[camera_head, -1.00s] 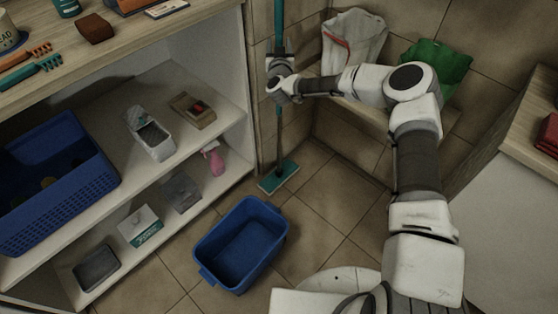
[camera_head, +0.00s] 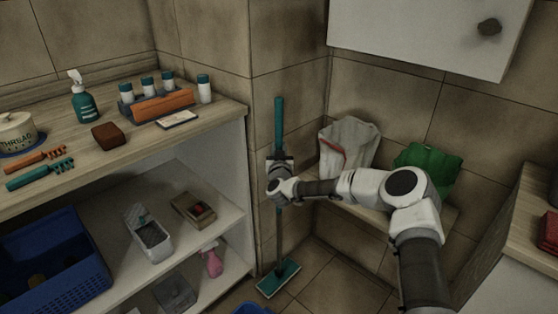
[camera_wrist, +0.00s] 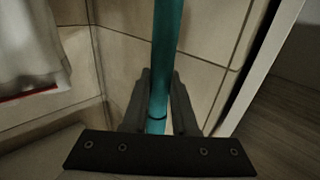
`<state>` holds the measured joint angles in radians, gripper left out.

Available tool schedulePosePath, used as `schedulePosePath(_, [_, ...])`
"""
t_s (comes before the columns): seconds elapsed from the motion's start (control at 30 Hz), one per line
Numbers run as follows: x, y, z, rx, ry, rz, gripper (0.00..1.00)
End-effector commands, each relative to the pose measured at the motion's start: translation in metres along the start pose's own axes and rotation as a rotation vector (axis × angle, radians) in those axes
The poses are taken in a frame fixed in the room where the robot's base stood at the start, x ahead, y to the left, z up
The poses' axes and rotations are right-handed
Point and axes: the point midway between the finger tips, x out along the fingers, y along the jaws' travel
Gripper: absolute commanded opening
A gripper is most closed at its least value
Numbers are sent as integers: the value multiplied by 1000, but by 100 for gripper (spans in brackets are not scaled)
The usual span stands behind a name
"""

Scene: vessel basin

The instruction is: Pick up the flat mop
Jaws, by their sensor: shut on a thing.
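The flat mop stands upright in the corner beside the shelf unit. Its teal upper handle (camera_head: 278,125) rises above my gripper, and its flat teal head (camera_head: 278,279) is low, at the floor. My gripper (camera_head: 280,166) is shut around the handle at about mid-height. In the wrist view the two grey fingers of my gripper (camera_wrist: 160,105) lie on either side of the teal handle (camera_wrist: 167,45). The fingertips' contact is partly hidden behind the handle and the dark gripper plate.
The shelf unit (camera_head: 235,150) is close on the left, with bottles and small tools on top. A low ledge (camera_head: 350,208) with a white cloth bag (camera_head: 347,150) and a green bag (camera_head: 427,168) is on the right. A blue tub (camera_head: 252,308) shows at the bottom edge.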

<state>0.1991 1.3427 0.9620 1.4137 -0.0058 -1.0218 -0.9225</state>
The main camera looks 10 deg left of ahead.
Motion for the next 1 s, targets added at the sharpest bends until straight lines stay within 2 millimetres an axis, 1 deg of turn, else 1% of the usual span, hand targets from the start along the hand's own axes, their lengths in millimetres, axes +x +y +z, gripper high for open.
schedulePosePath(0.03, [1,0,-10,-2,7,0,0])
schedulePosePath(0.33, [0,0,-33,-2,6,0,0])
schedulePosePath(0.47, [-3,12,-39,-2,6,1,0])
schedulePosePath(0.67, [-12,34,-55,-3,8,1,0])
schedulePosePath(0.9, [-27,75,-81,-5,7,2,0])
schedulePosePath(1.0, [-32,88,-89,-3,6,1,0])
